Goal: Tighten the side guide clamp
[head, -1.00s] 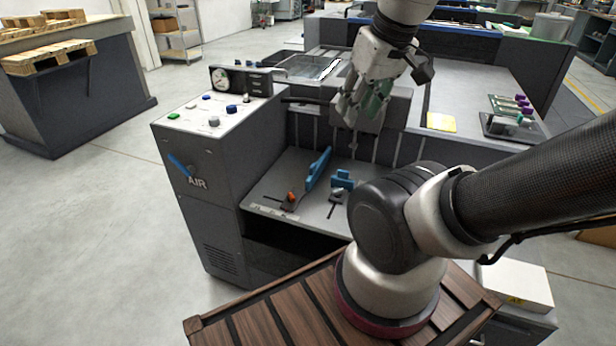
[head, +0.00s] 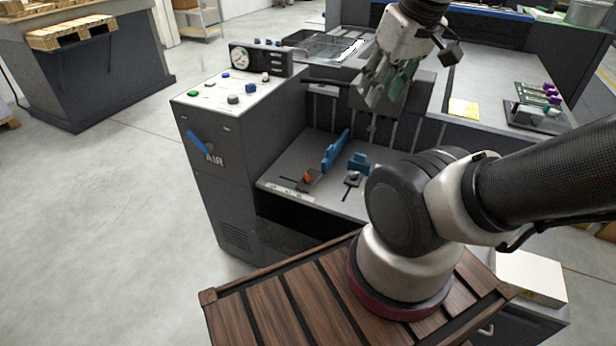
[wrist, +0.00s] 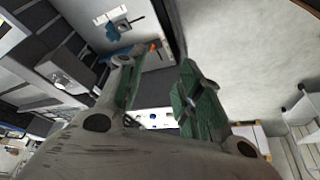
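The side guide appears to be the long blue bar (head: 335,151) on the grey feed table (head: 285,172). An orange clamp lever (head: 308,177) on a dark base sits at its near end. In the wrist view the orange lever (wrist: 153,46) and the blue bar (wrist: 124,55) show near the top, partly behind a finger. My gripper (head: 385,92) is above and behind the feed table, to the right of the bar, pointing down. Its green-padded fingers (wrist: 160,92) are apart with nothing between them, and it touches neither bar nor lever.
A smaller blue stop (head: 358,162) with a dark knob (head: 352,179) stands right of the bar. The control cabinet (head: 215,150) with buttons and a gauge (head: 240,59) rises at the left. A rack of purple-capped items (head: 540,105) stands at the right.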

